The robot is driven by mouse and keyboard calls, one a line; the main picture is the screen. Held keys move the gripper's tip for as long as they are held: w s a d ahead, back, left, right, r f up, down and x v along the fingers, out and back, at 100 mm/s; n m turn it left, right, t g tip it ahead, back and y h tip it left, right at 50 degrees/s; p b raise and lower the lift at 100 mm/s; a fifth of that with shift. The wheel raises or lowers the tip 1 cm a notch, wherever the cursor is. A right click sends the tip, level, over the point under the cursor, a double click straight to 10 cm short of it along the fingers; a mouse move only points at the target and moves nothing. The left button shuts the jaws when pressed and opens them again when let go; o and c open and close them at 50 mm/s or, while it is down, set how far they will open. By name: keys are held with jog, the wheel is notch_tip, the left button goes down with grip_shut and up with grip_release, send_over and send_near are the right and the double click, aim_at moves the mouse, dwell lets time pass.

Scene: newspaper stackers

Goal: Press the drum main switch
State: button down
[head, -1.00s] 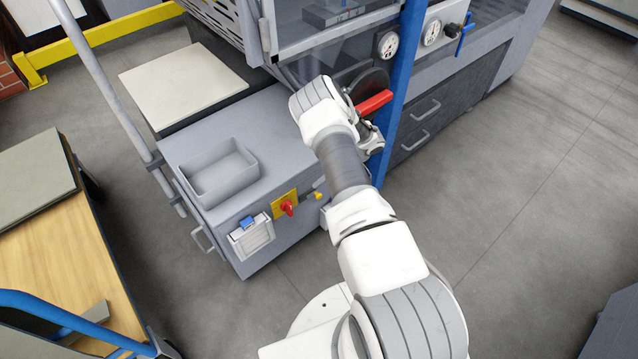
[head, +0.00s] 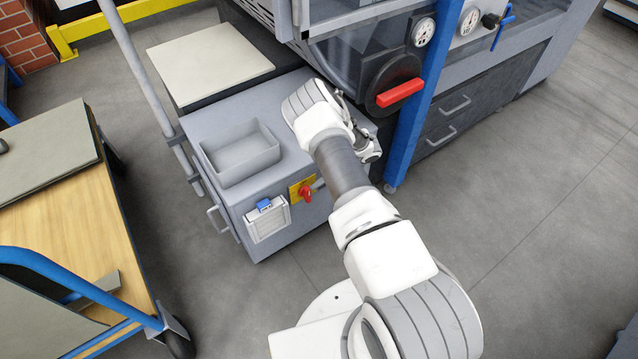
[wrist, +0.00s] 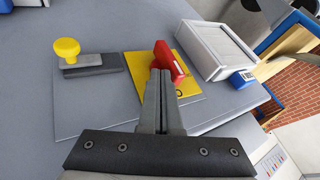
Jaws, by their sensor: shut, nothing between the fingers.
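The red rotary switch (wrist: 168,60) sits on a yellow plate (wrist: 192,84) on the front face of the grey cabinet. In the head view the red switch (head: 305,192) shows just left of my arm. My gripper (wrist: 160,80) is shut and empty. In the wrist view its fingertips overlap the lower part of the red handle; I cannot tell whether they touch it. In the head view my forearm and wrist hide most of the gripper. A yellow knob on a dark base (wrist: 68,50) is left of the switch in the wrist view.
A white louvred box (wrist: 217,50) with a blue latch (wrist: 241,78) is beside the switch. A grey open bin (head: 240,155) stands on the cabinet top. A blue post (head: 423,100) and a red handle (head: 400,93) are right of my arm. The floor at right is clear.

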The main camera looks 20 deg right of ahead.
jog(key=shift+r, duration=0.1)
jog(key=shift+a+r+h+p, duration=0.15)
jog(key=shift+h+p, duration=0.15)
jog(key=shift+p, duration=0.15)
